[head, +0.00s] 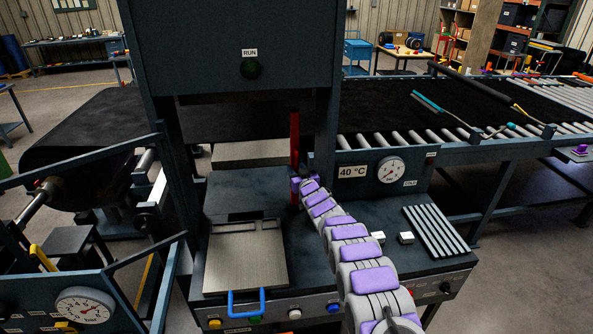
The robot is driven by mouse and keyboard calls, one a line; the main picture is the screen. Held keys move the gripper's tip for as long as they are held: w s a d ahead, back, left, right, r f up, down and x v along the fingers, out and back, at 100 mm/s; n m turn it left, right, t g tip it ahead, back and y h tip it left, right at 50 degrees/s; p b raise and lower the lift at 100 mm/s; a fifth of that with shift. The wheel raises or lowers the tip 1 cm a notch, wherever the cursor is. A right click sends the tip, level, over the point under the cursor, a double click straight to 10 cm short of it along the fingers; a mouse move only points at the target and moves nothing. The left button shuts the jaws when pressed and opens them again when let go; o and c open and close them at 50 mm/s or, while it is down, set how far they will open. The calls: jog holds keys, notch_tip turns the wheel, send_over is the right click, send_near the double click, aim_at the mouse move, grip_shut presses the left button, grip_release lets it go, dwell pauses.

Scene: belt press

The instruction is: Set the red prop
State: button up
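The red prop (295,141) is a slim red bar standing upright at the right side of the press opening, beside the right column. My gripper (296,187) is at its lower part, with purple finger pieces around it, and seems closed on it. A little red shows below the fingers. The prop's top end is near the lower edge of the dark press head (240,50); I cannot tell whether they touch. The prop's foot is close to the dark press bed (245,188), partly hidden by my gripper, so contact there is unclear.
A metal plate with a blue handle (246,303) lies in front of the bed. A roller conveyor (400,140) runs right. A blue guard frame (80,280) with a gauge is at left.

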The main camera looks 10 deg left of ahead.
dwell(0.3)
grip_shut()
dwell(0.5)
